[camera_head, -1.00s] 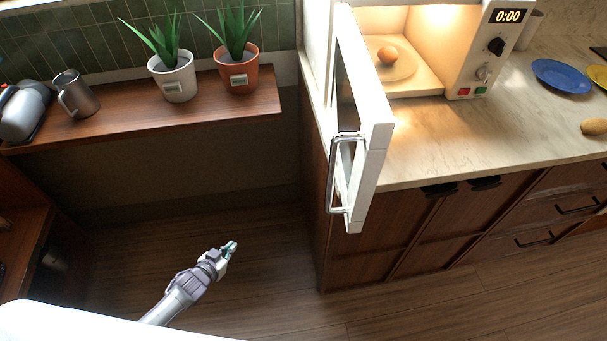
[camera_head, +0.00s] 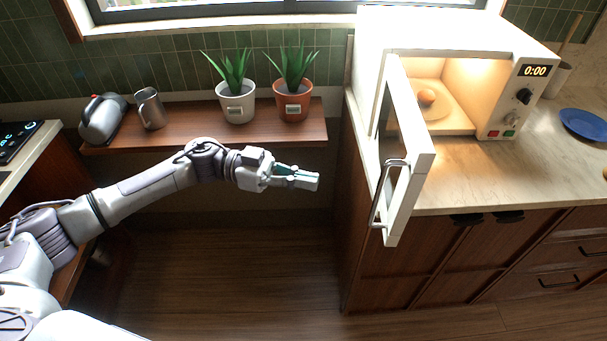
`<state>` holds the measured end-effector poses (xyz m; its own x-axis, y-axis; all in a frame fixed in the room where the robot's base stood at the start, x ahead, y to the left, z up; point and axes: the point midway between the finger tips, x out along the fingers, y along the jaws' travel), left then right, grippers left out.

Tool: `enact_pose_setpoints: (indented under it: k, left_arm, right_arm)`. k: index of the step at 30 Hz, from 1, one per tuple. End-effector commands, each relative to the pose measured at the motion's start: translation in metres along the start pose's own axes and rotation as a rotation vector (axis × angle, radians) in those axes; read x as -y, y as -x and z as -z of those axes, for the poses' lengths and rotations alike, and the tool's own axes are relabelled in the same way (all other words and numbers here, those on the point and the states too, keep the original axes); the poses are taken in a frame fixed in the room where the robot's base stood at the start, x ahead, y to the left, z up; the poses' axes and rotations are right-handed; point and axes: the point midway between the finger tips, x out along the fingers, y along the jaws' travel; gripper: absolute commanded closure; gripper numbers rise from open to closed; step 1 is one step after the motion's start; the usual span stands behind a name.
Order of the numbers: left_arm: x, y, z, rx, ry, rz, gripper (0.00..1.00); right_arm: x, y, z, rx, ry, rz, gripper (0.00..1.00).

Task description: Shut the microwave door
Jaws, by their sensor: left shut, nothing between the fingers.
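The white microwave (camera_head: 455,38) stands on the counter at the right, its inside lit. Its door (camera_head: 412,165) is wide open, swung out toward me past the counter's front edge. A metal bar handle (camera_head: 381,195) is on the door's left side. A round brown item (camera_head: 427,96) sits on the plate inside. My left gripper (camera_head: 308,180) is shut and empty, left of the door and apart from it, in front of the shelf. My right gripper is not in view.
A wooden shelf (camera_head: 185,141) holds a white-potted plant (camera_head: 237,104), an orange-potted plant (camera_head: 293,103), a metal pitcher (camera_head: 151,109) and a kettle (camera_head: 102,119). A blue plate (camera_head: 584,125) lies on the counter at right. Floor below is clear.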

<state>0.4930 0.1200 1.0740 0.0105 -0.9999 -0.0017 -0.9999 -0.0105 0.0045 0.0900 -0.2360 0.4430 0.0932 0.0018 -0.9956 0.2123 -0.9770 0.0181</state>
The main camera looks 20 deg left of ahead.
Motion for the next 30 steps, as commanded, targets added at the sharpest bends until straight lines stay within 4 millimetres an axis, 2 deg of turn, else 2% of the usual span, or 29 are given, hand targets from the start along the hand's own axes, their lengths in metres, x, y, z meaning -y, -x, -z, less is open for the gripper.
enact_pose_setpoints:
  k: [1,6,13,19,30]
  left_arm:
    - [-0.001,-0.013,0.005,-0.004,0.000,-0.004,1.00]
    - [0.000,-0.051,0.005,-0.005,0.000,-0.003,1.00]
    - [0.000,-0.088,0.004,-0.004,-0.001,0.000,1.00]
    - [0.001,-0.102,0.001,-0.001,-0.001,0.002,1.00]
    - [0.001,-0.103,0.001,-0.001,-0.002,0.002,1.00]
  right_arm:
    - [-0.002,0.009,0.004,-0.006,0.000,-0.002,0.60]
    - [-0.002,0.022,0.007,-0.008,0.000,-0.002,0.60]
    - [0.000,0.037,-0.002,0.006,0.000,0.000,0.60]
    - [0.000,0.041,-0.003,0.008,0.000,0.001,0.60]
    - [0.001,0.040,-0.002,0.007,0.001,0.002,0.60]
